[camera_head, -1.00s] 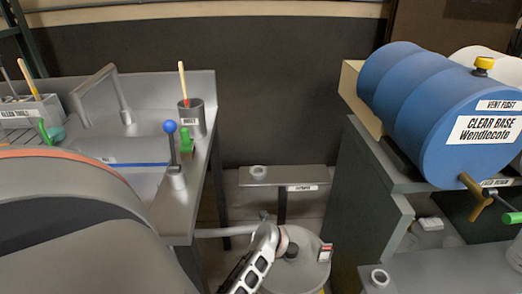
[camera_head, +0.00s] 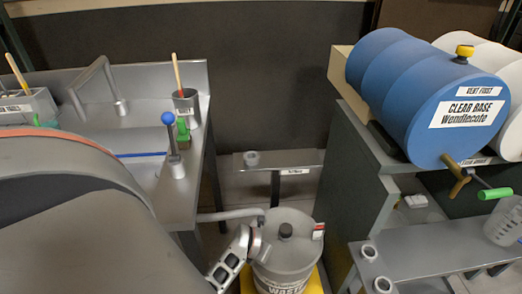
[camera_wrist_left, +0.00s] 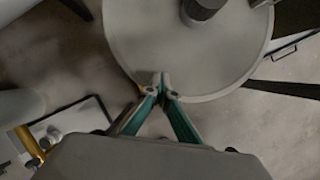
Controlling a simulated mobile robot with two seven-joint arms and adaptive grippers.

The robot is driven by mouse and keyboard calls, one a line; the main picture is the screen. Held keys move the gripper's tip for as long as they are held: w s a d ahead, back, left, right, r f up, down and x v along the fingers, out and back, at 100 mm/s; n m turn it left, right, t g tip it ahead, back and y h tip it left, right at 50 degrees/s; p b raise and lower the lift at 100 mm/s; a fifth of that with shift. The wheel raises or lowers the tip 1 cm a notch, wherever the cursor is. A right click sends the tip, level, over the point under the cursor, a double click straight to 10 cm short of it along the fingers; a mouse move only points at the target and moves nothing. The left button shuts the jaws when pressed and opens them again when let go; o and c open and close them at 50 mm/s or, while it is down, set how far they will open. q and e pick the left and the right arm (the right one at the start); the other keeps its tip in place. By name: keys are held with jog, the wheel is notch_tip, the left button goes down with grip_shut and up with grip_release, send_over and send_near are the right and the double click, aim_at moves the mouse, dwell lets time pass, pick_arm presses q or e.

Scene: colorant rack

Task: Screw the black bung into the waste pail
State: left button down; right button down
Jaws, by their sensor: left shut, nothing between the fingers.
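The waste pail (camera_head: 300,261) stands on the floor between the benches, with a grey round top and a "WASTE" label. The black bung (camera_head: 286,230) sits upright on the pail's top; I cannot tell how deeply it is seated. In the left wrist view the bung (camera_wrist_left: 203,10) is cut off by the top edge, above the pail's grey top (camera_wrist_left: 190,55). My left gripper (camera_head: 262,246) is at the pail's left side, apart from the bung. In the wrist view its green fingers (camera_wrist_left: 162,88) are shut and empty, over the pail's near rim. My right gripper is out of view.
A bench with a sink (camera_head: 185,215) is at left, holding a blue-knobbed lever (camera_head: 168,120). A pipe (camera_head: 228,215) runs from it towards the pail. A blue drum (camera_head: 420,95) lies on the right bench. A small grey stand (camera_head: 300,160) is behind the pail.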

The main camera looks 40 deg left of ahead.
pick_arm(q)
jog(key=c, duration=2.5)
grip_release()
